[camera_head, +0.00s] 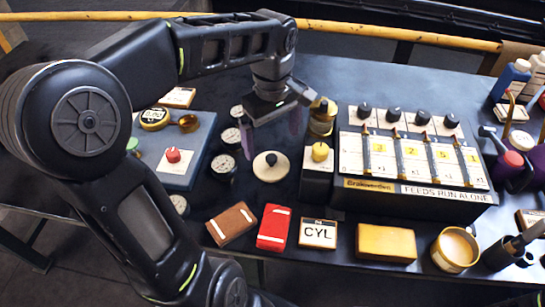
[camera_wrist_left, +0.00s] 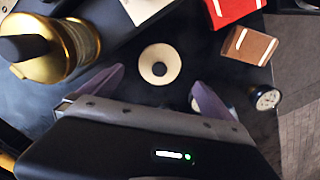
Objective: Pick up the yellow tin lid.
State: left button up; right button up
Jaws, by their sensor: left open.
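A pale cream-yellow round lid (camera_head: 262,173) with a dark knob lies flat on the dark bench, left of the control box. It also shows in the left wrist view (camera_wrist_left: 159,80), in line with the gap between the fingers. My left gripper (camera_head: 271,138) is open and empty, with its purple fingers pointing down above the lid and apart from it. An open yellow tin (camera_head: 455,268) with pale contents stands at the front right. A black-topped yellow round tin or lid (camera_head: 154,117) sits at the back left. My right gripper is not in view.
The control box (camera_head: 415,208) with knobs and number strips stands right of the lid, with a brass jar (camera_head: 322,116) behind. Gauges (camera_head: 223,166) lie left.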

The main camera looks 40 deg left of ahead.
aim_at(271, 157)
pick_arm(q)
jog(key=shift+f, duration=1.3)
jog(key=shift+f, duration=0.1)
jog(key=f, duration=0.5)
jog(key=shift+a+p, duration=0.2)
jog(key=shift+p, duration=0.15)
jog(key=shift+c, duration=0.4)
jog(key=c, duration=1.2)
